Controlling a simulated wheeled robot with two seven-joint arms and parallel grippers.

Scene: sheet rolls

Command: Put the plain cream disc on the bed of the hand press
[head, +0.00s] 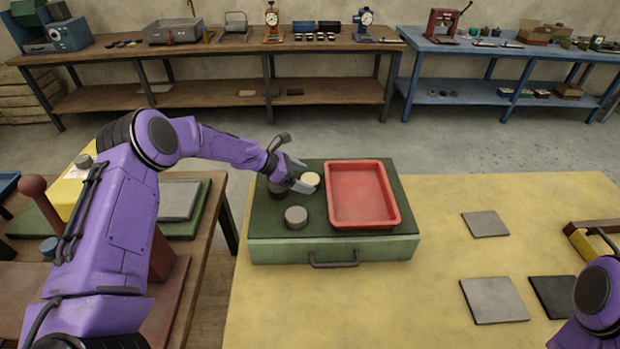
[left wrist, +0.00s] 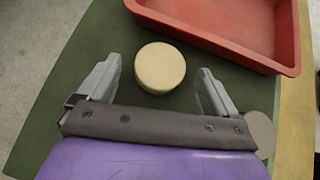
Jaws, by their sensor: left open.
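The plain cream disc (head: 310,179) lies flat on the green top of a case (head: 270,226), left of a red tray. In the left wrist view the cream disc (left wrist: 160,68) sits between the fingertips of my left gripper (left wrist: 158,72), with gaps on both sides. My left gripper (head: 300,176) is open, low over the case top. What seems to be the hand press stands on the left table, with a red-knobbed lever (head: 33,187) and a flat grey plate (head: 178,200); my left arm hides much of it. My right gripper is out of view.
The red tray (head: 334,216) fills the case top's right side. A grey disc (head: 296,217) lies near the cream one; a dark disc is partly hidden by the gripper. Flat square plates (head: 485,224) lie on the yellow table. A gap separates the two tables.

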